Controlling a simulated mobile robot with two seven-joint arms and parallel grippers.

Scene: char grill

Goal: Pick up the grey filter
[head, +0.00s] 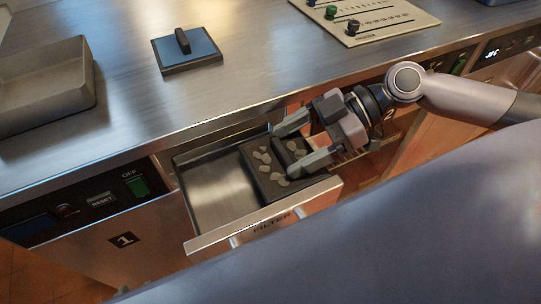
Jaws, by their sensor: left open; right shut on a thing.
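The grey filter (263,183) is a dark, flat piece with pale lumps scattered over its top and a raised handle in its middle. It sits in the right part of the open drawer (215,198), which is labelled FILTER on its front. My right gripper (285,151) reaches in from the right, with its fingers around the filter's handle, shut on it. The fingers and wrist hide the filter's far right part. The filter looks level inside the drawer. My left gripper is not in view.
On the steel counter stand a blue-topped filter (186,50) with a black handle, a grey tray (48,85) at left and a control panel (365,17) with knobs at the top. The counter's front edge runs just behind the drawer. The drawer's left part is empty.

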